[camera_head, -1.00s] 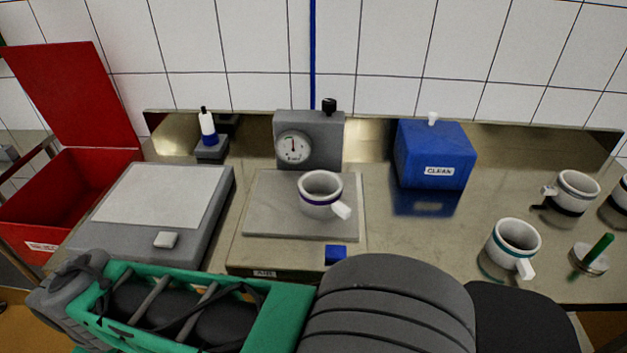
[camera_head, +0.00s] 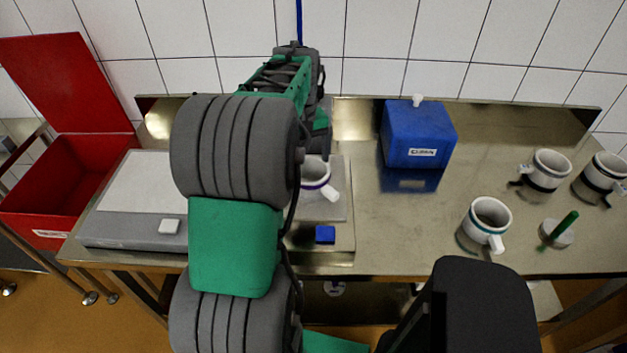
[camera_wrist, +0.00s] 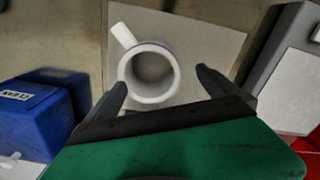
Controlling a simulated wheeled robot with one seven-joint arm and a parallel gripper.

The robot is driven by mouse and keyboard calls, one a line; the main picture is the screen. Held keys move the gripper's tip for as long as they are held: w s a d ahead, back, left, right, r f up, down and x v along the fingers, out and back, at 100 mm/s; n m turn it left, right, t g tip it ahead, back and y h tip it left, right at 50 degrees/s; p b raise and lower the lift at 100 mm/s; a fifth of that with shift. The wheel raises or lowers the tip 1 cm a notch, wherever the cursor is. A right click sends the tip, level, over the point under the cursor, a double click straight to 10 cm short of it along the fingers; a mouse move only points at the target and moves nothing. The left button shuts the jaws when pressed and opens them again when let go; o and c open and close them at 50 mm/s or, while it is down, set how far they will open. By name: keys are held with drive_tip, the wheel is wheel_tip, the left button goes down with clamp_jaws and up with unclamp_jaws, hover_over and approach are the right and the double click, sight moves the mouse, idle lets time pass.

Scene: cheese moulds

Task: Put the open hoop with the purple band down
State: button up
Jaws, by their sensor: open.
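The open hoop with the purple band (camera_head: 316,173) is white with a stubby handle. In the wrist view the same hoop (camera_wrist: 150,97) is seen from above, handle to the upper left. My gripper (camera_wrist: 160,79) is open, with its two fingers apart above the plate. The left finger shows near the hoop's edge; the right finger is clear of it. I cannot tell whether either touches it.
A blue box marked CLEAN (camera_head: 418,135) stands right of the plate. Other white hoops (camera_head: 487,222) and a green-handled disc (camera_head: 559,231) stand further right. A grey slab (camera_head: 125,230) and a red bin (camera_head: 65,185) are left. Steel bench between box and hoops is clear.

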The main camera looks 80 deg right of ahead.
sight(314, 165)
drive_tip(key=f, duration=0.2)
drive_tip(key=s+f+p, duration=0.1)
drive_tip(key=f, duration=0.2)
drive_tip(key=s+f+p, duration=0.1)
drive_tip(key=f, duration=0.1)
drive_tip(key=shift+d+f, duration=0.25)
drive_tip(key=shift+f, duration=0.15)
drive_tip(key=c, duration=1.3)
